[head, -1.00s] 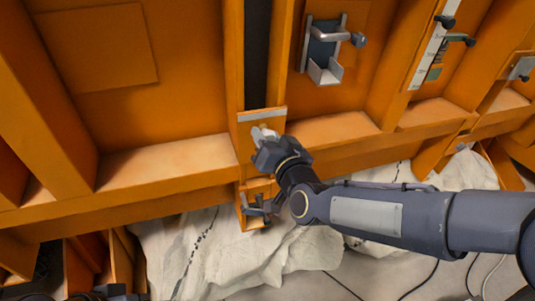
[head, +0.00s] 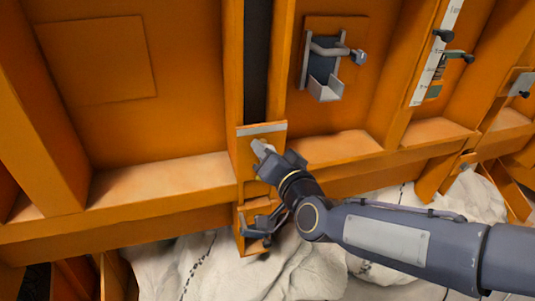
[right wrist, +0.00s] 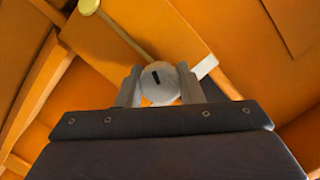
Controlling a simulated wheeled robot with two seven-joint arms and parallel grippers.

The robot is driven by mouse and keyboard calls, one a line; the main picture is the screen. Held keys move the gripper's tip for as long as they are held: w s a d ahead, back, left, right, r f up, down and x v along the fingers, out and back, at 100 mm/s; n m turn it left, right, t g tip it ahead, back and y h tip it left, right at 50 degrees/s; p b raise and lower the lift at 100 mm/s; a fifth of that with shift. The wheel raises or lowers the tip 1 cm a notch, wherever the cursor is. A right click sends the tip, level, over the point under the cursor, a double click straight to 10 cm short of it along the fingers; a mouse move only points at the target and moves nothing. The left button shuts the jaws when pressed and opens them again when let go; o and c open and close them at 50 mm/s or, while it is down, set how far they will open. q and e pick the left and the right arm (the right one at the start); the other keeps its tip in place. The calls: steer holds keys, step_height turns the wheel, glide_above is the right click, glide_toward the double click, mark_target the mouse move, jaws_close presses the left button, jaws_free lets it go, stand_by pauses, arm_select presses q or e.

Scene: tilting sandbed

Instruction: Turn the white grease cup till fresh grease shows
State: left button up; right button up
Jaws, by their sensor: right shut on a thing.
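The white grease cup (right wrist: 160,84) shows in the right wrist view as a round white cap with a short black mark on its face. My right gripper (right wrist: 159,88) is shut on it, one finger on each side. In the head view my right gripper (head: 262,149) reaches the orange block below a dark vertical strip; the cup there cannot be told apart from the fingers. A thin yellowish line runs from near the cup to a rounded pale yellow-green piece (right wrist: 88,6) at the top edge. I cannot tell whether that piece is grease. My left gripper is out of view.
A grey clamp (head: 262,222) sits just below my right gripper. A grey bracket with a handle (head: 326,75) is up to the right, and a white scale (head: 436,55) stands farther right. Orange ribs and ledges surround the block. Pale crumpled sheeting (head: 215,265) lies below.

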steer(key=o, duration=1)
steer(key=shift+c, duration=0.2)
steer(key=shift+s, duration=0.1)
steer(key=v, duration=0.7)
steer(key=shift+s, duration=0.3)
steer(key=shift+d+f, duration=0.1)
